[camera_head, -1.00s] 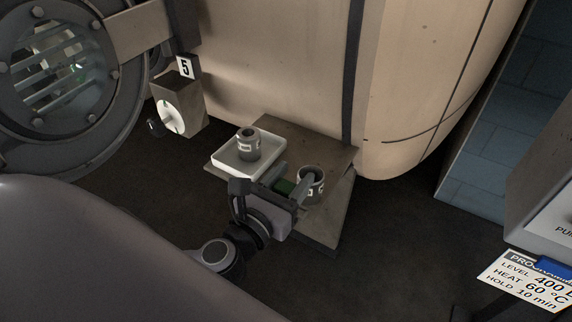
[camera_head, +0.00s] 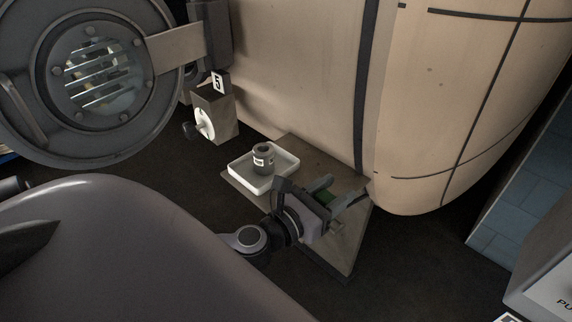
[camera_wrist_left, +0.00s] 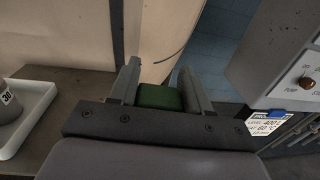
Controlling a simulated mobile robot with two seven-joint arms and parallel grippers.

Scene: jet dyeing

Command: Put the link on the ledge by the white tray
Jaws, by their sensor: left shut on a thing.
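My left gripper (camera_head: 338,192) is over the right part of the brown ledge (camera_head: 312,155), to the right of the white tray (camera_head: 246,183). Its fingers are shut on a green block, which I take to be the link (camera_head: 325,198). The link also shows in the left wrist view (camera_wrist_left: 158,97), between the fingers and close to the palm. I cannot tell whether it touches the ledge. The tray also shows in the left wrist view (camera_wrist_left: 34,128), at the left. My right gripper is not in view.
A grey labelled pot (camera_head: 263,158) stands in the tray. A large beige vessel (camera_head: 300,70) rises behind the ledge. A box with a white dial (camera_head: 212,115) is to the left. A grey control panel (camera_head: 548,262) is at the right.

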